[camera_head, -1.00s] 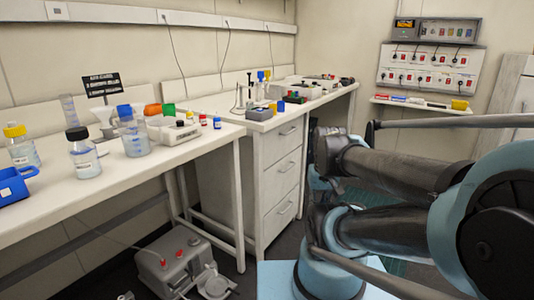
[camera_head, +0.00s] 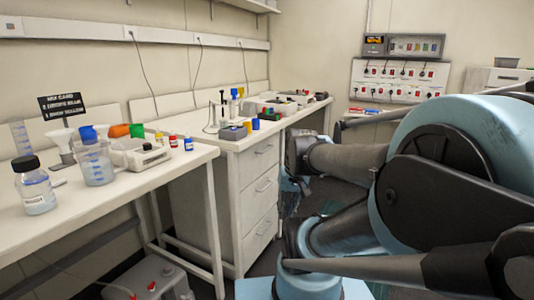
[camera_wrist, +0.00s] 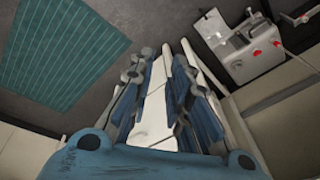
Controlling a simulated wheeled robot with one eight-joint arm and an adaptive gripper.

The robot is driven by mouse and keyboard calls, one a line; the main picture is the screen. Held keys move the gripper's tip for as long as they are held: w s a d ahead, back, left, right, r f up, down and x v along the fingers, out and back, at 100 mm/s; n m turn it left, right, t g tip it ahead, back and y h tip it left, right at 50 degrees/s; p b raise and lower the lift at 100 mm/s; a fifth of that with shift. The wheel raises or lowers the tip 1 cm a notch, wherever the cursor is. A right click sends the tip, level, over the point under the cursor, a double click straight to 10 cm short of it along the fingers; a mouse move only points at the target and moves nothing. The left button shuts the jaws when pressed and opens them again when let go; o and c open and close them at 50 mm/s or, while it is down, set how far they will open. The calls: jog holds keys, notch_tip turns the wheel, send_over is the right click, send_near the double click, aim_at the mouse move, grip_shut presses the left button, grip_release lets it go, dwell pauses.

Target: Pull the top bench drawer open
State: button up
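The top bench drawer (camera_head: 257,156) is the uppermost of three white fronts in the cabinet under the bench. It looks shut, with a grey bar handle (camera_head: 265,150). My gripper (camera_wrist: 160,68) shows in the wrist view with its two blue-padded fingers apart and a gap between them. A pale surface shows in that gap; I cannot tell which part of the furniture it is. In the head view my arm's end is low, just right of the cabinet, and its fingers are mostly hidden. I see no contact with the handle.
The bench top (camera_head: 195,155) carries bottles, a funnel and small coloured items. A grey pump unit (camera_head: 150,280) stands on the floor under the bench and also shows in the wrist view (camera_wrist: 240,48). A green floor mat (camera_wrist: 60,45) lies on open floor.

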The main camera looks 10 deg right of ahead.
aim_at(267, 150)
jog(key=w+r+m+t+y, duration=0.15)
jog(key=w+r+y, duration=0.25)
jog(key=w, duration=0.9)
jog(key=w+r+m+t+y, duration=0.1)
jog(key=w+r+m+y, duration=0.25)
jog(key=w, duration=0.95)
jog(key=w+d+f+m+t+y, duration=0.25)
jog(key=w+d+t+y, duration=0.2)
jog(key=w+d, duration=1.2)
jog(key=shift+n+h, duration=0.3)
jog(key=shift+n, duration=0.05)
jog(key=x, duration=1.9)
jog(key=shift+a+f, duration=0.15)
jog(key=shift+a, duration=0.05)
jog(key=shift+c, duration=0.2)
grip_shut()
